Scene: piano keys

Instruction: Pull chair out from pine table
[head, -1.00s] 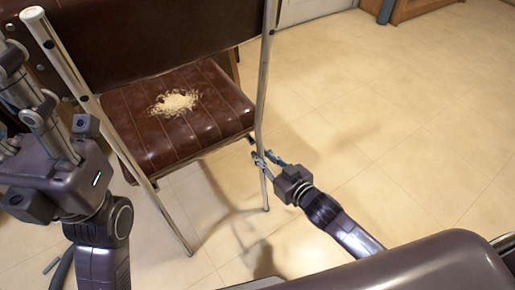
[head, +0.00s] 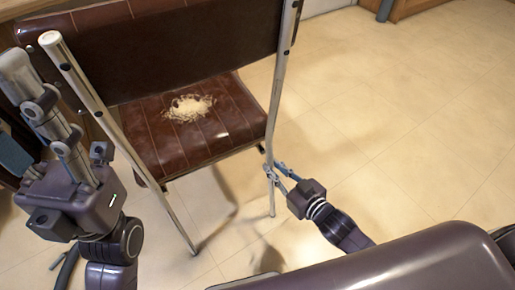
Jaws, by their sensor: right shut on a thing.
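The chair (head: 140,132) has a brown ribbed seat with a torn pale patch (head: 189,107), a dark backrest and metal tube legs. It stands upright with its back toward me. My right gripper (head: 272,174) is shut on the chair's right rear leg, low down, below seat height. My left gripper (head: 45,125) is at the left, beside the chair's left rear post. Its fingers point up and away, and I cannot tell whether they are open or touch the chair. I cannot make out the pine table for sure.
The pale tiled floor (head: 400,130) is clear to the right of the chair. Wooden furniture (head: 412,8) and a white panel stand at the far top edge. A dark object (head: 14,150) is at the left edge.

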